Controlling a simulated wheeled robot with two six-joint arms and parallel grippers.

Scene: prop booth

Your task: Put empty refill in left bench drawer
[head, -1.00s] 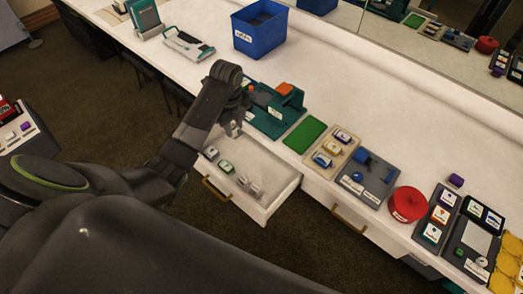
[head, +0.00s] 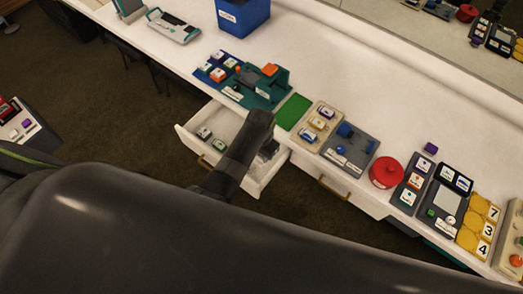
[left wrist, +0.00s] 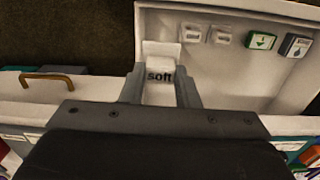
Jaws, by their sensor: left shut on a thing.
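The left bench drawer (head: 262,187) is pulled open below the bench's front edge. My left gripper (left wrist: 160,82) is shut on a small white refill (left wrist: 160,94) marked "soft", with a pale top. In the head view the gripper (head: 268,150) is at the drawer's right end, mostly hidden by my own arm. The left wrist view shows the refill at the drawer's end wall; its height above the floor is unclear. I cannot tell whether the refill is empty. My right gripper is not in view.
The drawer holds two pale pieces (left wrist: 190,34), a green-topped piece (left wrist: 262,40) and a dark-topped piece (left wrist: 295,45). Above it on the bench stand a teal fixture (head: 262,88) and a green mat (head: 293,112). The drawer's middle has free floor.

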